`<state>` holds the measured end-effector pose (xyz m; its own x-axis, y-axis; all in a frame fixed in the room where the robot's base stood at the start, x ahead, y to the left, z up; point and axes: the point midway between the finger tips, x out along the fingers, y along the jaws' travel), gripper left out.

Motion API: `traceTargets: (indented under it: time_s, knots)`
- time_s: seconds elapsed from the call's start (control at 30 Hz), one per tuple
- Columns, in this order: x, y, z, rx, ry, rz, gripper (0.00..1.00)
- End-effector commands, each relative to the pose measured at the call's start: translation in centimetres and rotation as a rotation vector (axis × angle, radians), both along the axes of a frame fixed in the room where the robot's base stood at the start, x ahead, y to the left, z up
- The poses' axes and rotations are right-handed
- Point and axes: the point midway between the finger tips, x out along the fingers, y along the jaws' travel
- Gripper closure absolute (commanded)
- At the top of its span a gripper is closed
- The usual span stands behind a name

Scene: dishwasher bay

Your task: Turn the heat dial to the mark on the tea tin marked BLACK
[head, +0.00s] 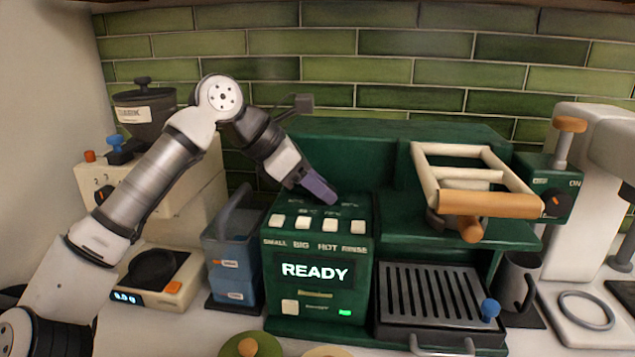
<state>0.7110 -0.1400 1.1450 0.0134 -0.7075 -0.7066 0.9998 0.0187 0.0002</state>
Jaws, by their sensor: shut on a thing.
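My gripper (327,197) reaches down from the left onto the upper panel of the green machine (318,262). Its purple-grey fingers are shut at the spot ringed by small white temperature marks, above the row of buttons. The heat dial is hidden behind the fingers, so I cannot tell which mark it points to. The marks (331,213) are too small to read surely. The machine's display reads READY, and a green light glows below it. No tea tin marked BLACK can be made out; a green round lid with an orange knob (245,346) is cut off at the bottom edge.
Buttons labelled SMALL, BIG, HOT and RINSE (330,224) sit just below my gripper. A blue container (232,262) and a scale (152,275) stand left. A wooden-handled rack (470,180) and drip tray (432,300) are right. A grey mug (517,280) stands farther right.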

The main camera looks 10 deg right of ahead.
Motion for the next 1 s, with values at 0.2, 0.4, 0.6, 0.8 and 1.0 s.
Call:
traceTargets:
  time_s: [0.2,0.4,0.6,0.8,1.0]
  knots:
    - [0.01,0.01,-0.04,0.001,-0.001,0.001,0.57]
    - [0.01,0.01,-0.02,0.001,-0.001,0.001,0.41]
    - [0.01,0.01,-0.01,0.000,0.000,0.001,0.41]
    - [-0.01,0.03,-0.11,0.000,-0.002,0.018,0.41]
    - [-0.21,0.05,-0.52,0.003,-0.005,0.148,0.41]
